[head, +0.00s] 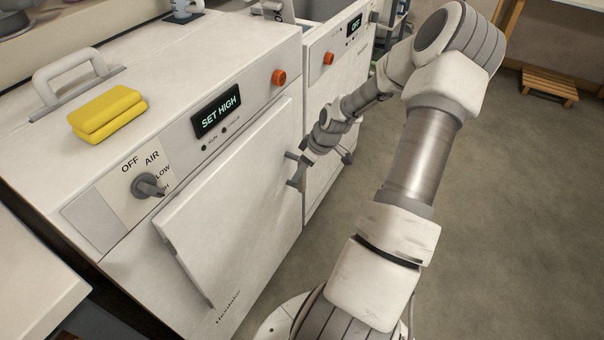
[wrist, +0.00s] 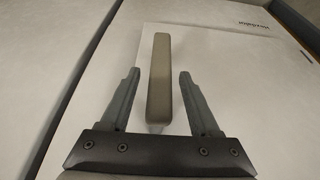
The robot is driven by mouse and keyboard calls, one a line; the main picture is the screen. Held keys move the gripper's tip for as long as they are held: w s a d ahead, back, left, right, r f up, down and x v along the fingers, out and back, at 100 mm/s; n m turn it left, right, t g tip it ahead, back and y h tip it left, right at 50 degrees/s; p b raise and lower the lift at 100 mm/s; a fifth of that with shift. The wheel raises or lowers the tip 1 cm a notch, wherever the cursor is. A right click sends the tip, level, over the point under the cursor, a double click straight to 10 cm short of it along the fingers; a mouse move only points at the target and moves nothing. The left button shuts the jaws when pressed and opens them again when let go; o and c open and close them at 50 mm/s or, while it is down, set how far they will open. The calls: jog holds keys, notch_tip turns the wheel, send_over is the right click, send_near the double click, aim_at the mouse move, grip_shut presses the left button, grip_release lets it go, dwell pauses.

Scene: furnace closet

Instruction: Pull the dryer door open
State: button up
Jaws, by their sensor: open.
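The dryer (head: 110,190) is the white machine at the left with a "SET HIGH" display and a dial marked OFF, AIR and LOW. Its door (head: 225,210) is a flat white panel on the front; it looks shut or nearly so, and I cannot tell which. In the wrist view the upright grey-brown door handle (wrist: 158,80) stands between the two fingers of my gripper (wrist: 159,75). The fingers are open, with a gap on each side of the bar. In the head view my gripper (head: 298,174) is at the door's right edge, partly hiding the handle.
The grey floor (head: 510,220) at the right is clear, with a wooden stool (head: 550,85) far back.

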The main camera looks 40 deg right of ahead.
jog(key=shift+w+f, duration=0.1)
jog(key=shift+f, duration=0.2)
grip_shut()
dwell(1.3)
